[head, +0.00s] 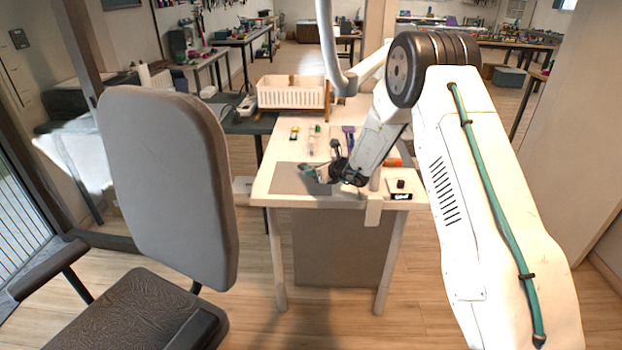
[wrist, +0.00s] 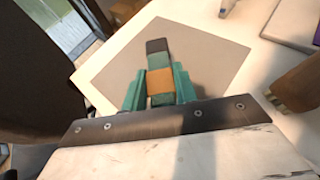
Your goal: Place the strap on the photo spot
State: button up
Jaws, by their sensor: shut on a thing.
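The strap (wrist: 159,74) is a short banded piece, dark at its far end, then teal, then orange. My gripper (wrist: 158,86) has teal fingers, shut on the strap from both sides, with the dark end pointing away past the fingertips. A plain grey rectangle (wrist: 105,74), seemingly the photo spot, lies on the white table; the strap appears over it in the wrist view. In the head view my gripper (head: 318,175) is low over the right part of the grey rectangle (head: 287,180). I cannot tell whether the strap touches it.
A white slatted crate (head: 290,93) stands at the table's back. Small tools and a purple item (head: 348,136) lie behind the grey rectangle. A small black object (head: 400,184) sits at the right front corner. A grey chair (head: 165,180) stands left of the table (head: 262,187).

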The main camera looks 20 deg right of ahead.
aim_at(312, 183)
jog(key=shift+w+a, duration=0.25)
jog(key=shift+w, duration=0.3)
jog(key=shift+w+a+f, duration=0.1)
jog(key=shift+w+f, duration=0.1)
jog(key=shift+f, duration=1.65)
jog(key=o, duration=1)
jog(key=shift+f, duration=0.15)
jog(key=shift+c, duration=0.2)
